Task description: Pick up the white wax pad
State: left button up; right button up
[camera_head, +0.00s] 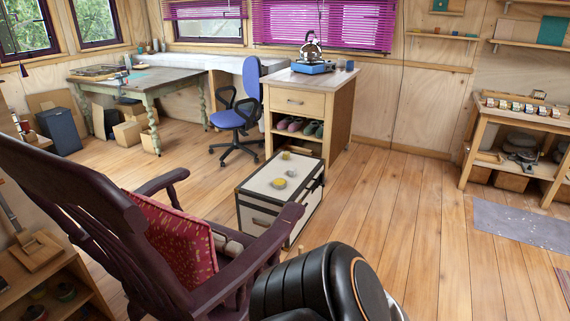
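A low white chest (254,205) with dark edges stands on the floor near the middle of the view. Several small items lie on its top. One is a small pale piece (291,172), perhaps the white wax pad, but it is too small to be sure. A yellowish round item (279,183) lies just in front of it, and another yellowish item (285,155) lies near the back edge. Neither of my grippers is in view.
A dark wooden armchair (85,215) with a red cushion (175,235) stands close at left. A black rounded shape (300,285) at the bottom hides some floor. A wooden cabinet (340,110) stands behind the chest. The floor (400,215) right of it is clear.

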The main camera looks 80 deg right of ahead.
aim_at(293, 170)
jog(key=z, duration=2.7)
